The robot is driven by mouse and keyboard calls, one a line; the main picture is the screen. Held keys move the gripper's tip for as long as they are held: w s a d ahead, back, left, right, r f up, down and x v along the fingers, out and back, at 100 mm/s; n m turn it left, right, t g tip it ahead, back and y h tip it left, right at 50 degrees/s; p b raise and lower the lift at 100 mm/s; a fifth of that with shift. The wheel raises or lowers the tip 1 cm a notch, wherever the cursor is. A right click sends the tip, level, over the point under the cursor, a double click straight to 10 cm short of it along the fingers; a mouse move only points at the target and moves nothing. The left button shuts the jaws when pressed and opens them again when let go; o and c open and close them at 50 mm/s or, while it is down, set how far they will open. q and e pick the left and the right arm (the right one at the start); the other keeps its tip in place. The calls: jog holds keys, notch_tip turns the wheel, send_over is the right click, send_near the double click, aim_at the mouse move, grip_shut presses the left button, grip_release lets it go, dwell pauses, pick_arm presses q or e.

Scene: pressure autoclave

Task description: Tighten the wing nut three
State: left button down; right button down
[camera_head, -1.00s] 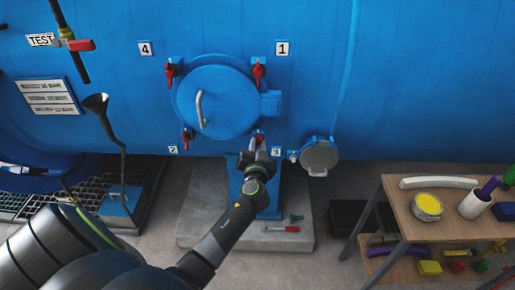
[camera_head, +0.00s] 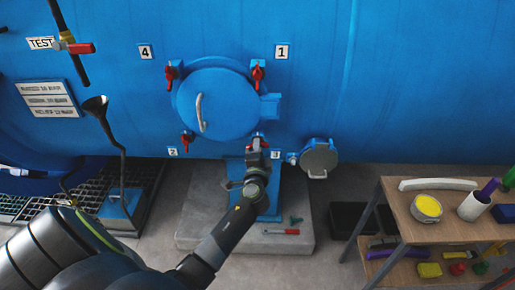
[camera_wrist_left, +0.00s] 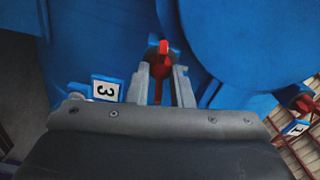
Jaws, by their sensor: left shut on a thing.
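The round blue hatch (camera_head: 218,103) is closed on the blue tank, with red wing nuts around its rim. Wing nut three sits at the lower right by the label 3 (camera_head: 275,153), mostly hidden by my gripper in the head view. In the left wrist view, the red wing nut (camera_wrist_left: 163,62) stands between the fingers, next to the label 3 (camera_wrist_left: 105,91). My left gripper (camera_head: 257,142) is shut on this wing nut; its fingers (camera_wrist_left: 161,80) show on both sides of the red part. My right gripper is not in view.
Wing nuts one (camera_head: 258,75), two (camera_head: 187,140) and four (camera_head: 171,74) sit around the hatch. A small round port (camera_head: 318,157) is close right of my gripper. A wooden shelf (camera_head: 408,222) stands at right. A red-handled tool (camera_head: 282,231) lies on the concrete plinth.

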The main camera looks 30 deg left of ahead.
pick_arm(q)
jog(key=shift+f+m+p, duration=0.1)
jog(key=shift+m+p, duration=3.35)
jog(key=shift+m, duration=6.55)
jog(key=c, duration=1.3)
grip_release()
jog(key=shift+f, duration=0.1)
jog(key=shift+s+a, duration=0.1)
